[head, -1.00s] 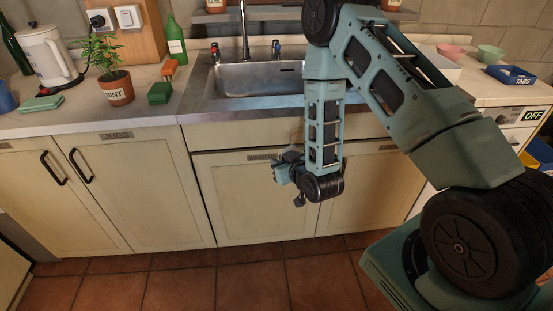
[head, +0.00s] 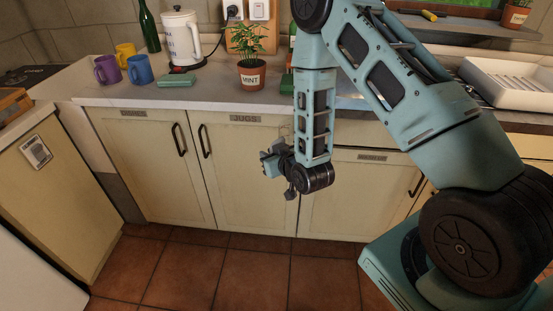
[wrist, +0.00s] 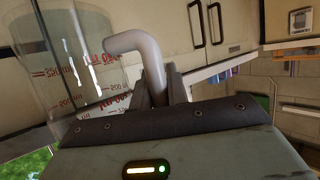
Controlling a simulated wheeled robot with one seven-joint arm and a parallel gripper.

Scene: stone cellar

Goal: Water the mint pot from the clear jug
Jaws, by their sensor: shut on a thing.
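The mint pot (head: 251,78), a terracotta pot with a MINT label and a leafy green plant, stands upright on the counter near its front edge. My gripper (head: 268,162) is below counter height in front of the cupboard doors, lower than the pot and slightly right of it. In the wrist view the clear jug (wrist: 85,65), see-through with red measuring marks, is at the left. My gripper (wrist: 160,88) is shut on its pale curved handle (wrist: 140,42). The jug is hard to make out in the head view. I cannot tell its water level.
A white kettle (head: 181,38) stands left of the pot, with a green cloth (head: 177,81) in front. Purple (head: 107,69), yellow (head: 126,53) and blue (head: 139,69) mugs are further left. The counter edge (head: 215,108) lies above my gripper.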

